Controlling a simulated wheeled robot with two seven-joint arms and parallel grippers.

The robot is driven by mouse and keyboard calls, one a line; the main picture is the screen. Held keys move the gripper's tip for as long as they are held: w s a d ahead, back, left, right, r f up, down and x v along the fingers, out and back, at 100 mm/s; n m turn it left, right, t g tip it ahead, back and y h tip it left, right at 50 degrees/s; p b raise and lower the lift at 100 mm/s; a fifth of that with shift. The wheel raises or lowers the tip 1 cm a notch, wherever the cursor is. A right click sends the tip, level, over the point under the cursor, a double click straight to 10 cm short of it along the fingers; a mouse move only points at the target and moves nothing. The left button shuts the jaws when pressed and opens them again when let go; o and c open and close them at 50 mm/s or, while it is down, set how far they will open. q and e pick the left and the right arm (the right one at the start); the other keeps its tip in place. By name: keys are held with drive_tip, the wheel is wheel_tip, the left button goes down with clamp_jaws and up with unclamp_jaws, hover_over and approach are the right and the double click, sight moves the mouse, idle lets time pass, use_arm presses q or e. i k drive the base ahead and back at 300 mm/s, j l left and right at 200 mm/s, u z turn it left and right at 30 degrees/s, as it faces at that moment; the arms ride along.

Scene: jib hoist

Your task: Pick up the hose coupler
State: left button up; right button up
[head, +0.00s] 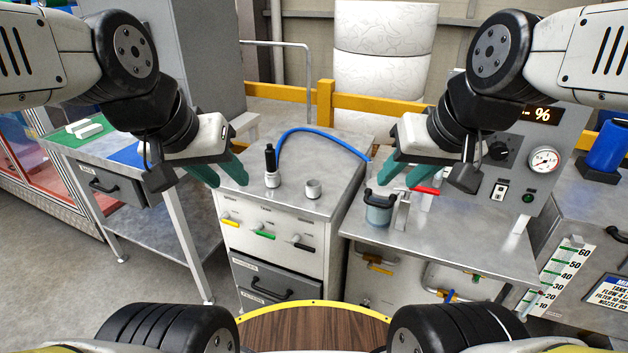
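A short silver cylinder (313,188), the likeliest hose coupler, stands on the grey cabinet top (325,208). A fitting with a black upright top and pale base (271,167) stands to its left; I cannot tell for certain which is the coupler. A blue hose (322,130) arches behind them. My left gripper (231,184) is open and empty, left of the black-topped fitting in the picture. My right gripper (396,185) is open, with no object visible between its teal fingers. It appears over the bench to the right, partly covering things there.
A blue-grey pot with a black handle (379,208) and a red-handled valve (425,190) stand on the right bench (470,240). A control panel (520,150) rises behind. A yellow rail (375,104) runs behind the cabinet. The cabinet top's front is clear.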

sight(272, 170)
drive_tip(key=i+j+z, duration=0.1)
drive_tip(key=j+z, duration=0.15)
drive_tip(key=i+j+z, duration=0.2)
drive_tip(key=j, duration=0.2)
drive_tip(key=j+z, duration=0.25)
drive_tip(key=k+j, duration=0.05)
